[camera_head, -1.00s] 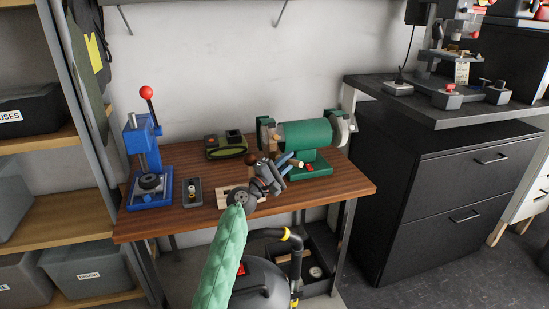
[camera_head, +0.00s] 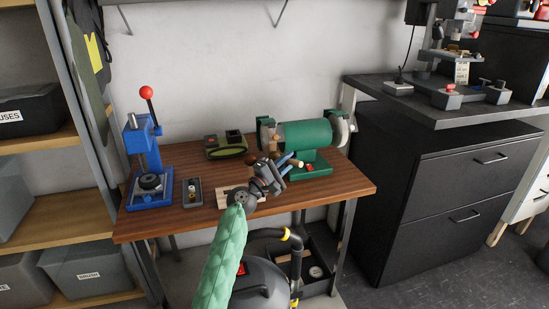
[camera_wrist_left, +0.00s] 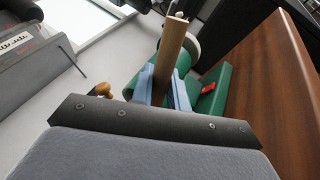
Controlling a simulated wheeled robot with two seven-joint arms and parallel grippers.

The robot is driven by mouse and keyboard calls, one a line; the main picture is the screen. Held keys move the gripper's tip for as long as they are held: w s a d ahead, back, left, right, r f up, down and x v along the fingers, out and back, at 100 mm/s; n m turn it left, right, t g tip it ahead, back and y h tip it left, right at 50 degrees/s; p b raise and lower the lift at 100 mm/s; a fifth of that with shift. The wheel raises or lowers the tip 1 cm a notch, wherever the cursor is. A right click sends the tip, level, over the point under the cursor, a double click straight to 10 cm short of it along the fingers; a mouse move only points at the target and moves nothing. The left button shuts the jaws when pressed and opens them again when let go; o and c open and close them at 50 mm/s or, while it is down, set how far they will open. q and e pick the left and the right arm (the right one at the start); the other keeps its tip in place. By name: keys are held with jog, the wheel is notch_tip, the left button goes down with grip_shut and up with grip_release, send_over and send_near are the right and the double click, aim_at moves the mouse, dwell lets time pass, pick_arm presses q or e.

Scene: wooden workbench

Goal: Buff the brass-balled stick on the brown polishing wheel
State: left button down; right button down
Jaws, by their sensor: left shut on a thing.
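My left gripper (camera_head: 285,165) is in front of the green polishing machine (camera_head: 305,134) at the back right of the bench. In the left wrist view its pale blue fingers (camera_wrist_left: 163,87) are shut on a brown wooden stick (camera_wrist_left: 171,52), which sticks up past them. A small golden-brown ball (camera_wrist_left: 104,90) shows left of the fingers; I cannot tell whether it belongs to the held stick. The machine's left end (camera_head: 265,134) is partly hidden, and its brown wheel is hard to make out. A pale wheel (camera_head: 342,130) is at the right end. My right gripper is out of view.
A blue lever press (camera_head: 146,160) with a red knob stands on the wooden bench (camera_head: 330,187) at left. A small grey tray (camera_head: 192,193) is beside it. A green-black device (camera_head: 226,146) lies at the back. Black drawers (camera_head: 445,190) stand right of the bench.

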pick_arm(q)
jog(key=shift+s, duration=0.1)
dwell(0.3)
jog(key=s+d+p, duration=0.2)
jog(key=s+p, duration=0.1)
jog(key=s, duration=0.4)
jog(key=shift+s+d, duration=0.2)
dwell(0.5)
dwell(0.4)
